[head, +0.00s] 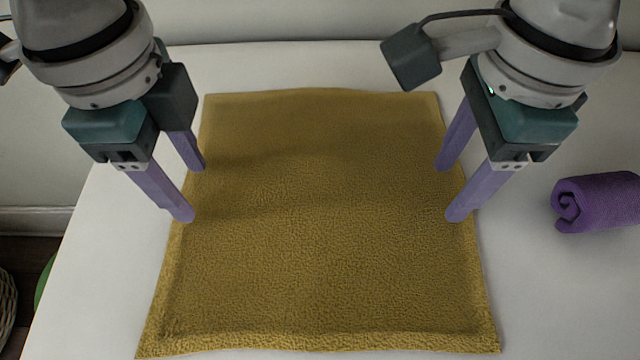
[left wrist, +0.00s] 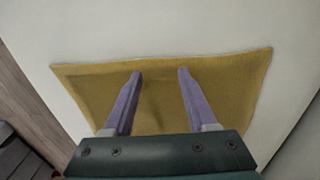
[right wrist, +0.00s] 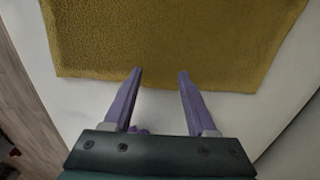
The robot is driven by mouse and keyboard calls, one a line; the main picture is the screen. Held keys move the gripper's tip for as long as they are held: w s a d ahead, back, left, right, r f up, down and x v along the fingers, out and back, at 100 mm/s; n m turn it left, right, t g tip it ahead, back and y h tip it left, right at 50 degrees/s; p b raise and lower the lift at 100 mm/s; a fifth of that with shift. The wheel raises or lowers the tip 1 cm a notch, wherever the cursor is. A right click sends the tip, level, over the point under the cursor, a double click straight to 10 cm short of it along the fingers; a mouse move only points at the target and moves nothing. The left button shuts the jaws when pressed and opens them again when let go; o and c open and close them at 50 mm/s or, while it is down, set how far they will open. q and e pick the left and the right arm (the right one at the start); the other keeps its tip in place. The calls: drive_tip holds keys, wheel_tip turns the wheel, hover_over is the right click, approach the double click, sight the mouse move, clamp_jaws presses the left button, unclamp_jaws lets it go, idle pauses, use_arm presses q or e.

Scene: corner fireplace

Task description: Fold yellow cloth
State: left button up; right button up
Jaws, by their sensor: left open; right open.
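The yellow cloth (head: 320,220) lies spread out flat on a white table, with a slightly raised near edge and faint ripples across it. My left gripper (head: 195,192) is open and empty over the cloth's left edge. My right gripper (head: 448,193) is open and empty over its right edge. In the left wrist view the cloth (left wrist: 225,95) shows beyond and between the open fingers (left wrist: 160,73). In the right wrist view the cloth's edge (right wrist: 180,50) passes by the open fingertips (right wrist: 160,72). I cannot tell whether the fingertips touch the cloth.
A rolled purple cloth (head: 598,202) lies on the white table (head: 545,290) to the right of the yellow cloth. A wall (head: 300,18) stands behind the table. A woven basket (head: 6,310) and a green object (head: 43,283) show at the lower left, beyond the table edge.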

use_arm(q)
drive_tip(key=shift+f, duration=0.3)
use_arm(e)
drive_tip(key=shift+f, duration=0.3)
use_arm(q)
drive_tip(key=shift+f, duration=0.1)
drive_tip(key=shift+f, duration=0.15)
use_arm(e)
drive_tip(key=shift+f, duration=0.2)
use_arm(q)
drive_tip(key=shift+c, duration=0.4)
use_arm(e)
drive_tip(key=shift+c, duration=0.3)
use_arm(q)
clamp_jaws()
use_arm(e)
clamp_jaws()
drive_tip(key=shift+r, duration=0.15)
